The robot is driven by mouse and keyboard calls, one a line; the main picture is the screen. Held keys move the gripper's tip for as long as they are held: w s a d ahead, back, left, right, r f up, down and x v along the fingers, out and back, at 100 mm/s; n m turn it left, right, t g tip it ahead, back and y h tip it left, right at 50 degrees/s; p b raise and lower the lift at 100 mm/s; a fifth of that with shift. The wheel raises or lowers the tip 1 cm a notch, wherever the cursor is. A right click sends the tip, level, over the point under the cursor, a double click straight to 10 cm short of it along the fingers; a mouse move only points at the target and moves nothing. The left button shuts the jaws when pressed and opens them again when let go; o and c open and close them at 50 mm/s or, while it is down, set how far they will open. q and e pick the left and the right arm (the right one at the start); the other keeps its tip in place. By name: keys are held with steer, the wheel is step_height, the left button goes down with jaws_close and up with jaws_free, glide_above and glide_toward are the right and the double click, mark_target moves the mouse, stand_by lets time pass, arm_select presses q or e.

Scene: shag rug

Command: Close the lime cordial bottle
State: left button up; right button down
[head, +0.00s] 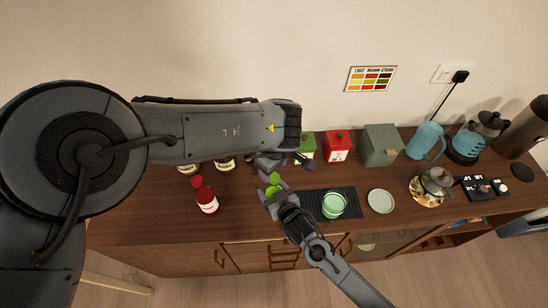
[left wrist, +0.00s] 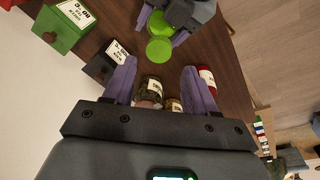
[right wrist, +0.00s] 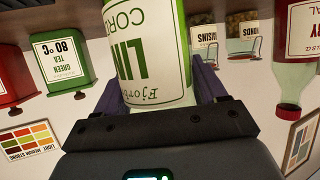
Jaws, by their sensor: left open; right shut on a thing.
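The lime cordial bottle (right wrist: 150,50) has a pale green body and a white label with green letters in the right wrist view. My right gripper (head: 275,192) is shut around it. Two lime green rounded parts show in the head view (head: 273,179) and in the left wrist view (left wrist: 159,49), one beside the other; I cannot tell whether one is a separate cap or whether the bottle's mouth is covered. My left gripper (left wrist: 158,75) is open and empty, just behind the bottle from the head camera. The bottle's top is hidden in the right wrist view.
A red bottle (head: 205,196) stands to the left, with small jars (left wrist: 150,88) near it. Green (head: 304,146), red (head: 338,147) and grey (head: 381,145) containers line the wall. A dark mat (head: 313,204) with a green cup (head: 334,205) lies right, beside a pale plate (head: 381,201).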

mark_target(274, 177)
arm_select(q)
steer(key=n, duration=0.4)
steer(key=shift+a+r+n, duration=0.1)
steer(key=shift+r+n, duration=0.05)
steer(key=shift+n, duration=0.15)
steer(key=n, duration=0.4)
steer(key=shift+r, duration=0.25)
steer(key=n, duration=0.7)
steer(key=shift+w+a+r+g, duration=0.1)
steer(key=shift+w+r+g, duration=0.05)
steer(key=shift+r+g, duration=0.15)
steer(key=n, duration=0.4)
steer(key=shift+r+n, duration=0.25)
steer(key=shift+n, duration=0.15)
steer(key=n, duration=0.4)
steer(key=shift+w+r, duration=0.1)
steer(key=shift+r, duration=0.15)
steer(key=n, duration=0.5)
steer(key=shift+r+g, duration=0.3)
steer(key=shift+w+r+n, duration=0.1)
steer(key=shift+r+n, duration=0.05)
steer(key=shift+n, duration=0.85)
steer(key=shift+w+d+r, duration=0.1)
steer(key=shift+d, duration=0.1)
steer(key=shift+d+h, duration=0.15)
steer(key=shift+h, duration=0.15)
steer(key=shift+f, duration=0.2)
steer(key=shift+f, duration=0.1)
steer(key=shift+f, duration=3.95)
